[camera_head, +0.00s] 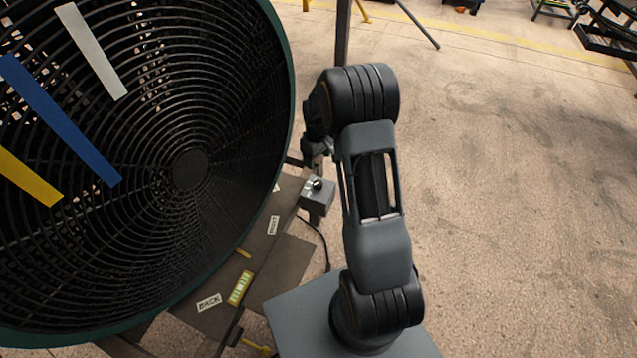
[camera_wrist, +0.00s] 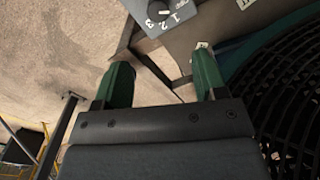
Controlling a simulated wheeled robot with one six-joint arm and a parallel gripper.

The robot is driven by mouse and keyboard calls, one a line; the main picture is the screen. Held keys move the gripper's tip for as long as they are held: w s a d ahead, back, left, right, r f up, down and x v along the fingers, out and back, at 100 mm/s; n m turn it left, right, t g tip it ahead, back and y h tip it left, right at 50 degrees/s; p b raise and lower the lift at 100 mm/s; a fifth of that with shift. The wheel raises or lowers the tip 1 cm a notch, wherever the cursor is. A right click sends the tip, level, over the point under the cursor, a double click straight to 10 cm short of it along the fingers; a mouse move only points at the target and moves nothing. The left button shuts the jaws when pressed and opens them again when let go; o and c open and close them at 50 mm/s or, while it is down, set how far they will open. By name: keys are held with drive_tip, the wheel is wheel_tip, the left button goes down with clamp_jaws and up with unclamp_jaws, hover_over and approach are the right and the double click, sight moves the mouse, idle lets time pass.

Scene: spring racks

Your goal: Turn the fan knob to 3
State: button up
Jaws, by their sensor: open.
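The fan knob (camera_head: 317,184) is a small dark knob on a grey control box (camera_head: 318,197) at the right side of the large black fan (camera_head: 130,215). In the wrist view the knob (camera_wrist: 157,12) is at the top edge, partly cut off, with the white digits 1, 2 and 3 on the grey box face (camera_wrist: 178,25) around it. I cannot tell for sure which digit it points at. My gripper (camera_wrist: 160,70) has its two green fingers wide apart with nothing between them. The fingers are apart from the knob. In the head view my gripper (camera_head: 314,150) shows near the box, partly hidden by my arm.
Blue, yellow and white strips hang on the fan grille. A dark board with a BACK label (camera_head: 209,302) and a yellow level (camera_head: 240,288) lies beneath the fan. A dark post (camera_head: 343,32) stands behind my arm. Open floor (camera_head: 520,200) lies to the right.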

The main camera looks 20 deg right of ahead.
sight(318, 183)
wheel_tip(318, 183, down, 14)
drive_tip(key=shift+w+d+f+p, duration=0.1)
drive_tip(key=shift+d+f+p, duration=0.1)
drive_tip(key=shift+p, duration=0.2)
idle(0.3)
drive_tip(key=c, duration=0.9)
